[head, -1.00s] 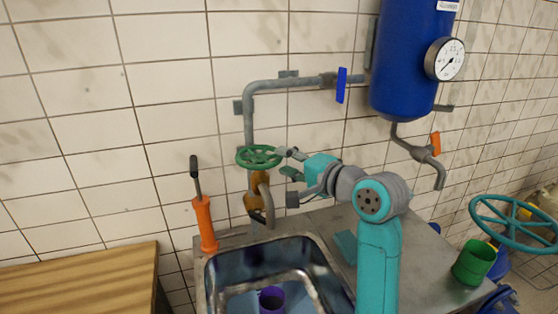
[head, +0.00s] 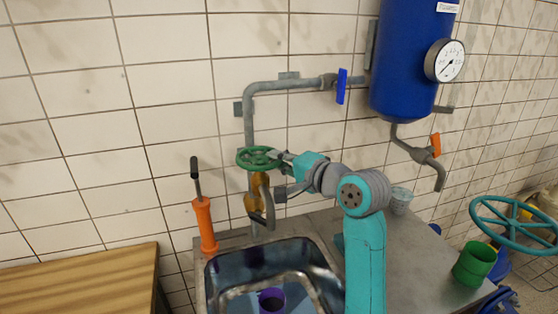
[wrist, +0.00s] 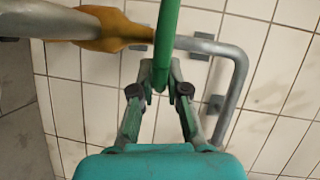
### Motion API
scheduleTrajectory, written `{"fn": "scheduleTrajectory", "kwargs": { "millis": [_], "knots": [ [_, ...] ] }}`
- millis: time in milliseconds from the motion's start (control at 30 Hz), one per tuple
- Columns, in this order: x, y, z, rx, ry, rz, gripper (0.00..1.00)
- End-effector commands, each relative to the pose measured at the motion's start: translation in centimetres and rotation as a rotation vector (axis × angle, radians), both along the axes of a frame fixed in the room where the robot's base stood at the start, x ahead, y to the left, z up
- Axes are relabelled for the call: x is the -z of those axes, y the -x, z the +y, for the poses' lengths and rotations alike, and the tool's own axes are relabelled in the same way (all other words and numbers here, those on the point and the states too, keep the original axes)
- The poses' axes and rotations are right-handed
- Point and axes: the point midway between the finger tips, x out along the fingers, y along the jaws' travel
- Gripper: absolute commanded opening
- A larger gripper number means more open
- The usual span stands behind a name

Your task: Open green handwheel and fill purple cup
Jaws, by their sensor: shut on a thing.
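The green handwheel (head: 258,158) sits on the brass valve (head: 258,190) of the grey pipe above the sink. My gripper (head: 282,158) is at the right side of the wheel. In the wrist view my gripper (wrist: 160,82) has its fingers shut on the green rim (wrist: 166,45) of the handwheel. The purple cup (head: 271,300) stands in the sink below the spout (head: 268,205), its lower part cut off by the picture edge. I cannot tell whether water is flowing.
The metal sink (head: 215,270) is set in a grey counter. A green cup (head: 474,264) and a grey cup (head: 400,200) stand on the counter at the right. A blue tank (head: 410,60) hangs above.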

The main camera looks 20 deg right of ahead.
Motion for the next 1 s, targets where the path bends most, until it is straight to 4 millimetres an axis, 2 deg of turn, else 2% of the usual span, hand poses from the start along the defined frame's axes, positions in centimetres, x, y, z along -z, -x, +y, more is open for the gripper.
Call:
{"fn": "scheduleTrajectory", "kwargs": {
  "millis": [700,1000],
  "knots": [
    [0.1,1.3,1.4,0.365,0.003,0.001,0.00],
    [0.1,1.5,1.5,0.437,0.003,0.002,0.00]
  ]
}}
